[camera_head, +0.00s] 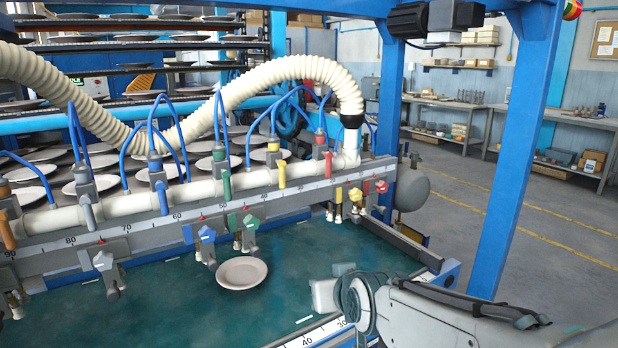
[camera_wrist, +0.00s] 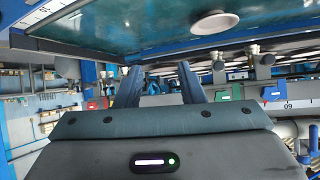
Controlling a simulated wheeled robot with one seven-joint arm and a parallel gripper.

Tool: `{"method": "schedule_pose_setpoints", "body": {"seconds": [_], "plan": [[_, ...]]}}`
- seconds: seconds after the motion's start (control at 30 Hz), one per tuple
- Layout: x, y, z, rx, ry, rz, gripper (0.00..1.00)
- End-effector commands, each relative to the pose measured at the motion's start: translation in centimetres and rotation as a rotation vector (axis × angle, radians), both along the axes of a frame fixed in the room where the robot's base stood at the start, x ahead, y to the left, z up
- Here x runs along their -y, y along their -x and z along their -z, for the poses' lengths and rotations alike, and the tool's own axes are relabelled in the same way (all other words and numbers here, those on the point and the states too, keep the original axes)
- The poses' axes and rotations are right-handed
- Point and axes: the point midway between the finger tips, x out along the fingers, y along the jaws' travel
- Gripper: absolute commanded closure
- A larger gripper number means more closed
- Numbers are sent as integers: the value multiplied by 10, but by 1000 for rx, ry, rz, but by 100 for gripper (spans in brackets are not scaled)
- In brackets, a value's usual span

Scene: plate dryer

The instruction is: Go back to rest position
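My gripper (camera_wrist: 160,80) shows in the wrist view as two dark blue fingers standing apart with nothing between them. It is open and empty. In the head view my arm reaches in from the lower right over the near right corner of the table; the fingers cannot be made out there. A pale round plate (camera_head: 241,273) lies on the dark green table surface (camera_head: 180,310), to the left of my arm and apart from it. The plate also shows in the wrist view (camera_wrist: 214,22), near the top of an upside-down picture, away from the fingers.
A white pipe rail (camera_head: 205,189) with blue hoses and coloured valves spans the table's far side. Racks of plates (camera_head: 130,65) stand behind it. A blue post (camera_head: 518,150) rises right of the table. Open floor (camera_head: 560,225) and benches lie farther right.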

Motion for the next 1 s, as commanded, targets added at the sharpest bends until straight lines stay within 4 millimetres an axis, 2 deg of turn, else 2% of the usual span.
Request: {"method": "schedule_pose_setpoints", "body": {"seconds": [0.03, 0.2, 0.3, 0.4, 0.5, 0.6, 1.0], "plan": [[16, 14, -12, -71, 17, 24, 65], [62, 73, -8, -348, 70, 107, 65], [83, 108, -8, -491, 92, 155, 65], [97, 136, -10, -602, 105, 194, 65], [105, 155, -10, -673, 114, 218, 65], [106, 164, -9, -707, 117, 229, 65], [106, 165, -9, -709, 117, 230, 65]]}}
